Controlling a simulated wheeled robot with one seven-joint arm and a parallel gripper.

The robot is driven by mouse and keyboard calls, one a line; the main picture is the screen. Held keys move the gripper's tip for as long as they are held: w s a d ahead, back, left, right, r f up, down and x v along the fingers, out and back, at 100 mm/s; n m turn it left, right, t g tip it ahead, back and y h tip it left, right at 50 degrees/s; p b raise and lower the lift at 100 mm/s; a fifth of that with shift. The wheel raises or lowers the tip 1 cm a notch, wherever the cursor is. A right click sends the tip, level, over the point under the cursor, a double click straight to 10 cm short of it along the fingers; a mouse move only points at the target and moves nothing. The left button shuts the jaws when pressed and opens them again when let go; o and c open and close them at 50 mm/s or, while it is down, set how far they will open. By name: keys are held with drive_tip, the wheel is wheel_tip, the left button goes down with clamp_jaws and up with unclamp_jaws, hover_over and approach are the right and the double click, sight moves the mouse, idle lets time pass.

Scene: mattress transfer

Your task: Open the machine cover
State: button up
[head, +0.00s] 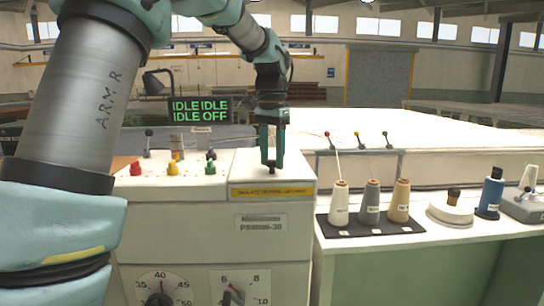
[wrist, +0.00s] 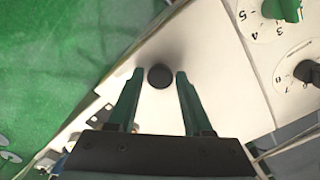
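The machine (head: 275,225) is a pale box with a yellow label strip on the front edge of its cover (head: 300,160). A small dark round knob (head: 271,166) sits on the cover. My gripper (head: 271,160) points down at the knob. In the wrist view the black knob (wrist: 159,76) lies between the tips of my green fingers (wrist: 160,75), with a small gap on each side. My gripper is open and grips nothing. The cover appears closed, its white top (wrist: 222,75) showing in the wrist view.
Red, yellow and green buttons (head: 173,167) stand left of the cover, with a display (head: 200,111) reading IDLE and OFF behind. Dials (head: 160,287) are on the machine's front. Thread cones (head: 371,205) stand on a dark mat on the table to the right.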

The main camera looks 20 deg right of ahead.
clamp_jaws()
idle(1.0)
